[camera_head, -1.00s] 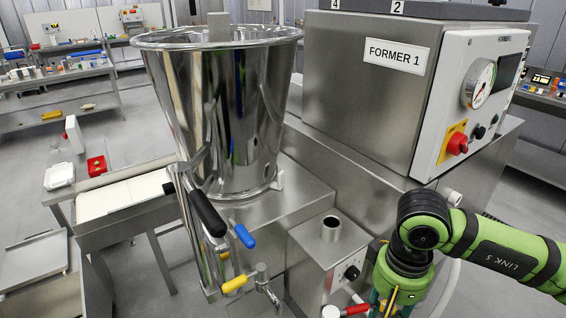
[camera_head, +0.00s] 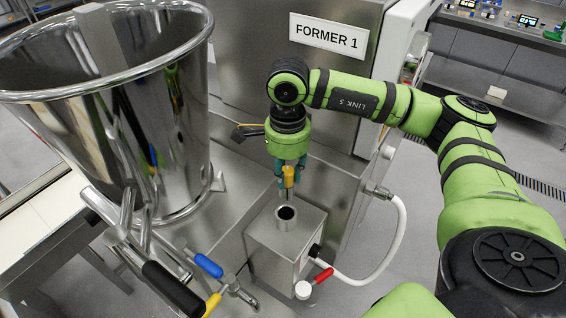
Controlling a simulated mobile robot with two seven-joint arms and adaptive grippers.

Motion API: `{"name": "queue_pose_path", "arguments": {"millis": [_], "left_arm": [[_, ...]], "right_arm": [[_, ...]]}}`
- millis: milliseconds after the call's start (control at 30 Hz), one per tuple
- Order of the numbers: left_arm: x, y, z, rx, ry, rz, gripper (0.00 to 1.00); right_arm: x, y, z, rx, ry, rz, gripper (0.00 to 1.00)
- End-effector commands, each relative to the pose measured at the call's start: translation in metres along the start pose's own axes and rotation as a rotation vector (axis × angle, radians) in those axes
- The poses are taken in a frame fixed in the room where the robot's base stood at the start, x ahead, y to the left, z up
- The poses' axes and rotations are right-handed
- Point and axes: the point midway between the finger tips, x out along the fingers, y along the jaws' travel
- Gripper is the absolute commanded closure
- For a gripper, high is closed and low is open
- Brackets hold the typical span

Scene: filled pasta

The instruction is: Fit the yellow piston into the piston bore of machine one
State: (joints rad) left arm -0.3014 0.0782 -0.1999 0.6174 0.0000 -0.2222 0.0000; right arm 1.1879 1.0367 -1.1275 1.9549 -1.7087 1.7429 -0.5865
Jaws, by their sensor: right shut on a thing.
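My right gripper (camera_head: 291,172) points down and is shut on the yellow piston (camera_head: 288,176), which shows between its teal fingers. The piston bore (camera_head: 286,213) is the round dark opening of a short steel collar on top of a small steel block in front of machine one, labelled FORMER 1 (camera_head: 328,33). My left gripper is not in view.
A large steel hopper (camera_head: 90,130) stands at the left. Blue (camera_head: 208,265), yellow (camera_head: 212,306) and red (camera_head: 323,276) valve handles stick out near the block. A white hose (camera_head: 401,230) curves at its right.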

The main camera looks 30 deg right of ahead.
Motion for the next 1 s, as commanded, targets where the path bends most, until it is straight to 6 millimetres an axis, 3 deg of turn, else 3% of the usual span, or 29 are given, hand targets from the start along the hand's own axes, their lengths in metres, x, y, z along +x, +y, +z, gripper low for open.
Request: {"name": "queue_pose_path", "arguments": {"millis": [167, 433, 633, 1000], "left_arm": [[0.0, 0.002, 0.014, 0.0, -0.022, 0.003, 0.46], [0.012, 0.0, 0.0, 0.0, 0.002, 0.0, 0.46], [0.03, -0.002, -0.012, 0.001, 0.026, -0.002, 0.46], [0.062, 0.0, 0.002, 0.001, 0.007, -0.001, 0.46]], "right_arm": [[0.0, 0.0, 0.0, -0.005, -0.001, -0.001, 1.0], [0.002, -0.001, 0.001, -0.094, 0.0, -0.002, 1.0], [0.022, 0.0, 0.001, -0.093, 0.0, 0.0, 1.0], [0.055, 0.0, 0.001, -0.093, 0.0, 0.001, 1.0]]}}
